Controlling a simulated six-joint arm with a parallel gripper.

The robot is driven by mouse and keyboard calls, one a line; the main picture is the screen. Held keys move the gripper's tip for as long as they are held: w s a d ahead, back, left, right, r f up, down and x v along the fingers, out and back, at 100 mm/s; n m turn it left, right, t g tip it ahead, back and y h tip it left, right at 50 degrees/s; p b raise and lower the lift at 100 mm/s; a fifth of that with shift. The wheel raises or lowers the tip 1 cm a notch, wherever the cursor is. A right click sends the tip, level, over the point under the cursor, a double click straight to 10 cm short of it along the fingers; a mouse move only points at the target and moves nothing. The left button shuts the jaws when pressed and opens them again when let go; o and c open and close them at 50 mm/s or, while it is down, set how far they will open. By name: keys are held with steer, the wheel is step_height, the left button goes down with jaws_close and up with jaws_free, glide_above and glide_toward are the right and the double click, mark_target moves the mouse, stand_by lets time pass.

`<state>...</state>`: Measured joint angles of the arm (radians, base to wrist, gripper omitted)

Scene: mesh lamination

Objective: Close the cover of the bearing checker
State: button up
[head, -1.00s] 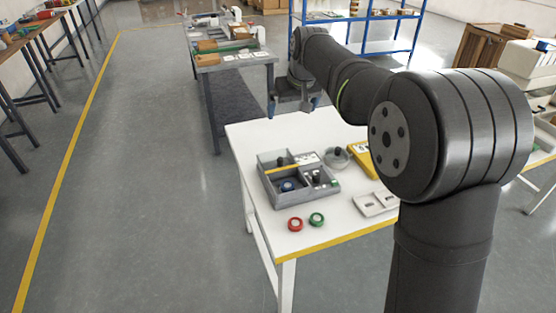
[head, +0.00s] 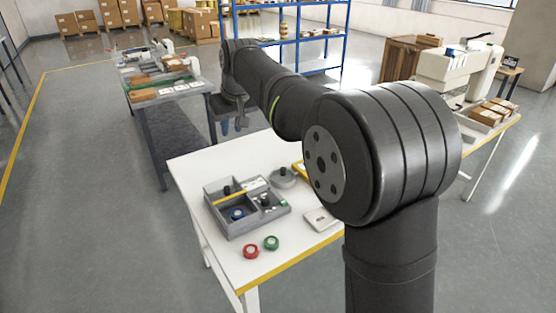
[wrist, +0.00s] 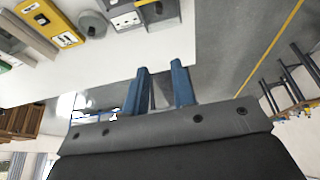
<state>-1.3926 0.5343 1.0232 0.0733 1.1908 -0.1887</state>
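A yellow device with a pale display (wrist: 45,14) lies on the white table in the wrist view, probably the bearing checker. A flat grey-brown panel (wrist: 20,34) lies along its side; I cannot tell whether this is its cover. In the head view only a corner of the yellow device (head: 299,169) shows; my arm hides the rest. My gripper (head: 233,124) is above and beyond the table's far edge, well apart from the device. Its two blue fingers, also in the wrist view (wrist: 160,85), are spread with nothing between them.
A grey compartment tray (head: 237,230) with small parts sits on the white table (head: 195,170). A round grey dish (head: 284,178) stands beside it. A second bench (head: 150,95) stands behind.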

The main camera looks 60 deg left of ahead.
steer(key=shift+m+t, duration=0.3)
steer(key=shift+m, duration=0.5)
steer(key=a+f, duration=0.4)
steer(key=f, duration=0.1)
steer(key=a+f, duration=0.3)
steer(key=shift+w+f, duration=0.2)
steer(key=shift+f, duration=0.05)
jaws_close()
steer(key=m+h, duration=0.1)
glide_toward(223, 181)
steer(key=x, duration=0.5)
steer(key=shift+f, duration=0.1)
steer(key=shift+s+d, duration=0.25)
steer(key=shift+d, duration=0.7)
steer(key=shift+s+d, duration=0.2)
steer(key=shift+d, duration=0.75)
steer(key=shift+d, duration=0.1)
